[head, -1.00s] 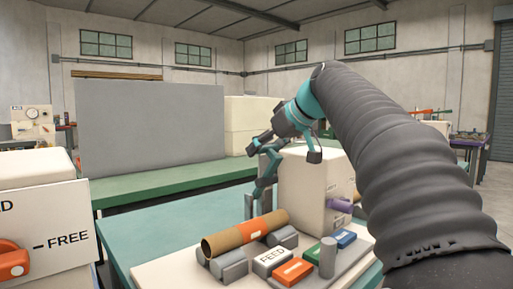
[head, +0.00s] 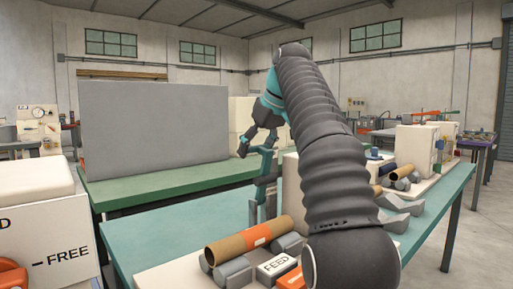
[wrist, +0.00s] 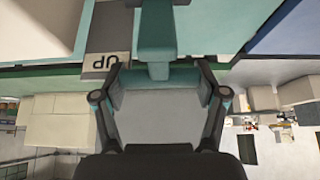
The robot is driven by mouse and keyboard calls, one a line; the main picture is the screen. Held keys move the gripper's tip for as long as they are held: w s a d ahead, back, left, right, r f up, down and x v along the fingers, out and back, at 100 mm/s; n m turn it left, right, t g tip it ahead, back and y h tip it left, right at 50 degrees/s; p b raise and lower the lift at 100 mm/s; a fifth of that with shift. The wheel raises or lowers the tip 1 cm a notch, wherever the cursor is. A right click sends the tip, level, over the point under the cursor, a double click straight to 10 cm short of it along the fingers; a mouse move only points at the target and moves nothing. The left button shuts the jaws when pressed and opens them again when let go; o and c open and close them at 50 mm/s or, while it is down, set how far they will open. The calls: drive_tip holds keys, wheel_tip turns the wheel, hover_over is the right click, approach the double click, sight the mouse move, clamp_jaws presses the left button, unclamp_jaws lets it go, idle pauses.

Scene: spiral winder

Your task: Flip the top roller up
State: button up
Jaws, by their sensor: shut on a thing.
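The winder's top-roller arm (head: 265,180) is a teal and grey lever standing nearly upright behind the cardboard tube in the head view. My gripper (head: 256,146) is at its upper end. In the wrist view, the fingers (wrist: 161,95) stand on either side of the teal crosspiece (wrist: 155,73) at the end of the teal arm, and the gripper is shut on it. A label reading "UP" (wrist: 107,63) shows upside down beside the arm. The cardboard tube (head: 225,250) with an orange band lies on grey rollers (head: 233,270). The top roller itself cannot be clearly made out.
A FEED button (head: 276,267) sits in front of the tube. A white box marked FREE (head: 40,235) with an orange knob stands at left. A large grey panel (head: 150,125) stands behind on a green table. Another machine (head: 415,155) is at right.

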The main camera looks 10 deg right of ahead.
drive_tip(key=shift+w+a+f+g, duration=0.15)
drive_tip(key=shift+w+g, duration=0.15)
drive_tip(key=shift+w, duration=0.05)
drive_tip(key=shift+w+a, duration=0.1)
drive_tip(key=shift+w, duration=0.05)
drive_tip(key=shift+w+a+f, duration=0.1)
drive_tip(key=shift+w+a, duration=0.05)
drive_tip(key=shift+w, duration=0.15)
drive_tip(key=shift+w+a, duration=0.2)
drive_tip(key=shift+w, duration=0.1)
idle(0.4)
drive_tip(key=o, duration=1.7)
drive_tip(key=shift+w+a+f, duration=0.1)
drive_tip(key=shift+s+d, duration=0.2)
